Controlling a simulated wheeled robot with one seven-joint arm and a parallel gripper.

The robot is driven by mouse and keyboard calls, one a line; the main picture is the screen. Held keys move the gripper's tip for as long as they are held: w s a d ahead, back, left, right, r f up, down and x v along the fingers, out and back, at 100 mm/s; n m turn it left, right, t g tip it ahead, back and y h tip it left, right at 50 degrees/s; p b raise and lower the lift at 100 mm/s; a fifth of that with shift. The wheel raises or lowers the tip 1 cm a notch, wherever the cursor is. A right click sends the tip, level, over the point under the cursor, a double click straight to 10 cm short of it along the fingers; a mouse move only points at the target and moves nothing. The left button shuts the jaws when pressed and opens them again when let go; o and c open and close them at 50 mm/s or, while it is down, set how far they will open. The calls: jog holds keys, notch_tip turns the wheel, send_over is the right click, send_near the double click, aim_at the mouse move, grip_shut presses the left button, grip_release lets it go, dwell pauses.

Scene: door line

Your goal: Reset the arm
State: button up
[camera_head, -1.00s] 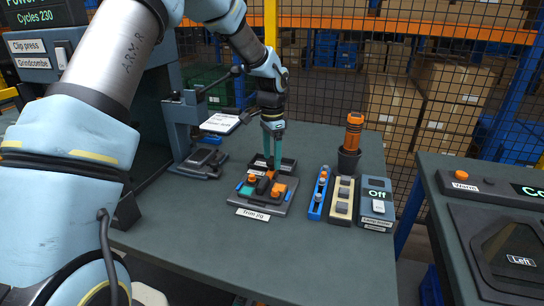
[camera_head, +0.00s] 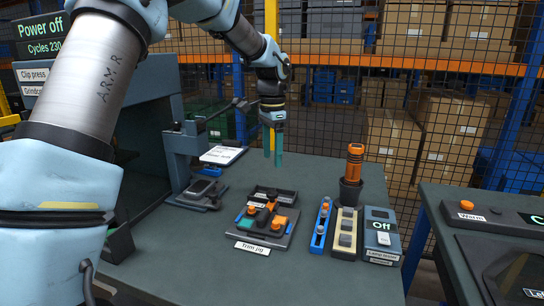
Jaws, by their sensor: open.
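My gripper (camera_head: 273,158) is open and empty, its two green fingers pointing down. It hangs in the air above and behind the trim jig (camera_head: 263,226), clear of it. The jig is a grey plate with orange knobs, teal and blue pieces on it and a "Trim jig" label at its front. My arm reaches in from the left and bends down to the gripper.
Right of the jig on the table (camera_head: 220,262) are a blue strip (camera_head: 320,226), a cream block (camera_head: 344,229), a lamp switch box (camera_head: 380,233) reading "Off", and an orange-handled tool (camera_head: 354,162) in a dark holder. A clip press (camera_head: 187,150) stands left. A mesh fence runs behind.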

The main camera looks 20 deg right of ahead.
jog(key=s+a+f+n, duration=0.1)
jog(key=a+f+n, duration=0.2)
jog(key=a+n, duration=1.15)
jog(key=s+a+f+n, duration=0.1)
jog(key=s+a, duration=0.4)
jog(key=a, duration=0.6)
jog(key=s+a+f+n+t, duration=0.1)
jog(key=s+a, duration=0.4)
jog(key=a, duration=0.6)
jog(key=shift+s+a+f+t, duration=0.2)
jog(key=shift+f+t, duration=0.1)
jog(key=shift+f, duration=0.15)
